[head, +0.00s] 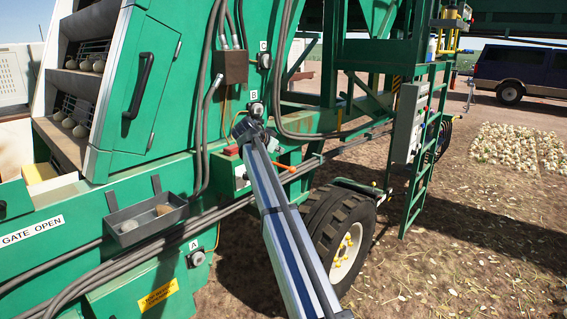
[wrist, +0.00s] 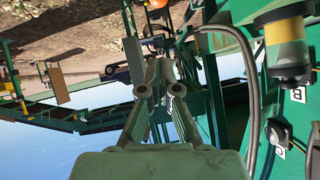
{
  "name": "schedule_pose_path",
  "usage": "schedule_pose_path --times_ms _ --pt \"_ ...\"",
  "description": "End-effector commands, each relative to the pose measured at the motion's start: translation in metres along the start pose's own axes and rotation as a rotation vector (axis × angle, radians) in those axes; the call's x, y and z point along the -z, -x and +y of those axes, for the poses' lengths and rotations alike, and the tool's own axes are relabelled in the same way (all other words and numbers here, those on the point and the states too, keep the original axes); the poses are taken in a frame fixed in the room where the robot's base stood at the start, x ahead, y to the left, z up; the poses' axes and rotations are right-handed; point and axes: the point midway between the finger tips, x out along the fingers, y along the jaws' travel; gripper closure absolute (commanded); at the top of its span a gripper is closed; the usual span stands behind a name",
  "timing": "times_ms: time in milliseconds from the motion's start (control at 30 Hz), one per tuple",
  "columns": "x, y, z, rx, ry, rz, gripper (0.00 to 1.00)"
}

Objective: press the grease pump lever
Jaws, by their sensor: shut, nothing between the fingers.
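My gripper (wrist: 161,90) shows in the wrist view as two grey fingers, shut with nothing between them. In the head view my arm reaches up to the machine's side below label B, and I cannot make out the fingers there. A short orange bar (head: 284,168) sticks out right of my arm; it may be the pump lever. An orange rounded part (wrist: 157,30) lies beyond the fingertips in the wrist view, apart from them. An amber cylinder with dark ends (wrist: 286,42), possibly the grease reservoir, stands close on the right. The arm hides part of the pump area.
Hoses and cables (head: 203,120) run along the green machine (head: 60,250). A grey tray (head: 145,219) hangs at left. A wheel (head: 340,235), a green ladder (head: 418,180) and a grey box (head: 409,122) stand at right.

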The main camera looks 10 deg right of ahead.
Motion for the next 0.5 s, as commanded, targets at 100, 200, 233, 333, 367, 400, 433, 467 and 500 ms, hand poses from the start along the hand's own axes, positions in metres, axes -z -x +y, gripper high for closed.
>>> schedule_pose_path --times_ms 100,200,233,333,367,400,433,467,500 --pt "0.000 0.000 0.000 0.001 0.000 0.000 1.00" --pt "0.000 0.000 0.000 0.001 -0.001 0.000 1.00" --pt "0.000 0.000 0.000 0.002 -0.001 0.000 1.00" --pt "0.001 -0.002 0.000 0.001 -0.001 0.000 1.00" --pt "0.001 -0.004 -0.001 0.001 -0.001 0.000 1.00" --pt "0.001 -0.006 -0.001 0.001 -0.001 0.000 1.00" --pt "0.001 -0.009 -0.001 0.000 -0.001 0.000 1.00" --pt "0.001 -0.012 -0.001 0.000 0.000 -0.001 1.00" --pt "0.001 -0.017 -0.001 0.000 0.000 -0.001 1.00"
